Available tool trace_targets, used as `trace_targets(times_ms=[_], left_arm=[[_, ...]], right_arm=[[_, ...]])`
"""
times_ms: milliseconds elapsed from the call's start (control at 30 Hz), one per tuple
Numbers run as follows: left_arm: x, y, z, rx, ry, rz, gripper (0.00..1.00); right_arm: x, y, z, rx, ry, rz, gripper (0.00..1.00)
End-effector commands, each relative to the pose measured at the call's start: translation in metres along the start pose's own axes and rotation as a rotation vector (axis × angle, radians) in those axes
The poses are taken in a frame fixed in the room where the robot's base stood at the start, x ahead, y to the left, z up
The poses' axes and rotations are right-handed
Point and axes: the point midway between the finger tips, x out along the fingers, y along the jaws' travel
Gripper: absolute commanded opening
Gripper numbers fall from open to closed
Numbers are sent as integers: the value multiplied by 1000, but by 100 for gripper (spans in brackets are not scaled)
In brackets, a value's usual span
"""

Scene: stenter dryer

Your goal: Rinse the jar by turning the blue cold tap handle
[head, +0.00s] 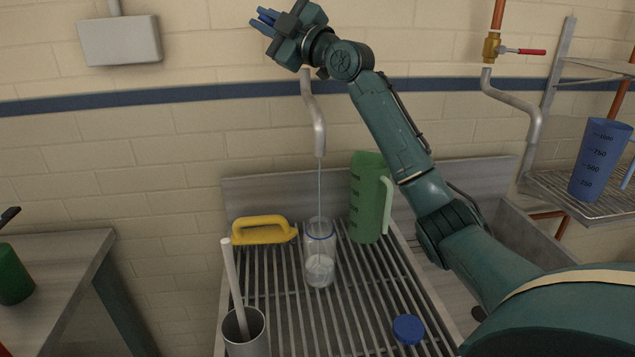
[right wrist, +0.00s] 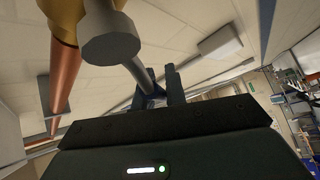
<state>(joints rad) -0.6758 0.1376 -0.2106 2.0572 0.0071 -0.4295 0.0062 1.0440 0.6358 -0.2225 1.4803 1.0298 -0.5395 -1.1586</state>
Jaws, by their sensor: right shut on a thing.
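My right gripper (head: 268,22) is high against the wall at the top, above the grey spout pipe (head: 316,110). It is shut on the cold tap handle, mostly hidden by the fingers in the head view. In the right wrist view the handle's grey stem (right wrist: 132,66) runs from the valve to between the fingertips (right wrist: 160,85). A thin water stream falls from the spout into the clear jar (head: 320,245). The jar stands upright on the slatted rack, with whitish, cloudy contents in its lower part. My left gripper is not in view.
On the rack (head: 283,318) are a yellow-handled tool (head: 264,231), a green jug (head: 368,200), a blue lid (head: 408,329) and a grey cup (head: 244,333) holding a rod. A red-handled tap (head: 525,51) and a blue measuring jug (head: 597,160) are at right.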

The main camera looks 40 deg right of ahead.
Motion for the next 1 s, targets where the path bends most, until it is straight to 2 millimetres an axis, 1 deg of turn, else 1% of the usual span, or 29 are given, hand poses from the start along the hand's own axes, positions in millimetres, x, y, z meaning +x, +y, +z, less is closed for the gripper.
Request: trace_targets(times_ms=[33, 233, 367, 500, 600, 800, 1000], left_arm=[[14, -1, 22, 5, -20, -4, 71], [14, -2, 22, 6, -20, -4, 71], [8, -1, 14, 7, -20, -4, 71], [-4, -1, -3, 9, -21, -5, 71], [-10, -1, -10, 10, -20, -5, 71], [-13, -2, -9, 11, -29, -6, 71], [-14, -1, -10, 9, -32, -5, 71]], right_arm=[[-1, -2, 2, -12, -4, -6, 0], [-1, -3, 2, -12, -3, -6, 0], [0, -4, 2, -60, -18, -51, 0], [0, -17, 5, -175, -51, -170, 0], [0, -26, 8, -228, -67, -226, 0], [-2, -35, 12, -261, -75, -262, 0], [-1, -34, 11, -262, -76, -266, 0]])
